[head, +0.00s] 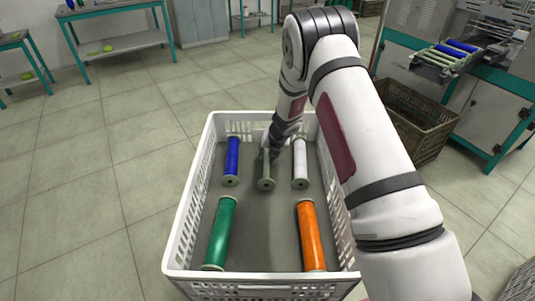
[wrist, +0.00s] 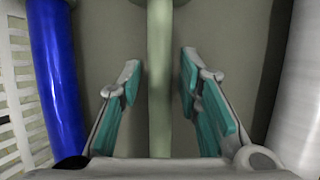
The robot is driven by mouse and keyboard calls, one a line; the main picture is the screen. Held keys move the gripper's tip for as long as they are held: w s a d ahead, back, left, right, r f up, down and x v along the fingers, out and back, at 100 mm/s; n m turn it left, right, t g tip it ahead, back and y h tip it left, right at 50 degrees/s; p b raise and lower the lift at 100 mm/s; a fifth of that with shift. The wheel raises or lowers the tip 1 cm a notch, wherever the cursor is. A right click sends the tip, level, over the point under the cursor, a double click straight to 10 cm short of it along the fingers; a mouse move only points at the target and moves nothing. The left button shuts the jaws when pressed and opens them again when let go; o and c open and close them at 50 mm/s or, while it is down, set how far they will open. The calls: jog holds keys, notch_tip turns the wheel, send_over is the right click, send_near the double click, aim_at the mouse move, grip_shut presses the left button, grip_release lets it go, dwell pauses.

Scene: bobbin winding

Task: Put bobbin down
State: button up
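A bare pale-green bobbin (head: 265,172) lies in the white crate (head: 191,215), between a blue bobbin (head: 232,160) and a white bobbin (head: 300,163). In the wrist view the bare bobbin (wrist: 160,85) runs lengthwise between the fingers of my gripper (wrist: 160,78). The gripper is open, with a visible gap between each teal finger pad and the bobbin's core. In the head view my arm reaches into the far part of the crate and hides some of the bobbin's far end. The bobbin appears to rest on the crate's grey floor.
A green bobbin (head: 220,232) and an orange bobbin (head: 310,237) lie in the crate's near half, with bare floor between them. The blue (wrist: 55,80) and white (wrist: 300,110) bobbins flank my gripper closely. A brown crate (head: 415,120) and a machine (head: 490,100) stand at right.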

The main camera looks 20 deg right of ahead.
jog(key=shift+r, duration=0.4)
jog(key=p+v, duration=0.3)
jog(key=v, duration=0.8)
jog(key=shift+s+r, duration=0.2)
jog(key=shift+r, duration=0.15)
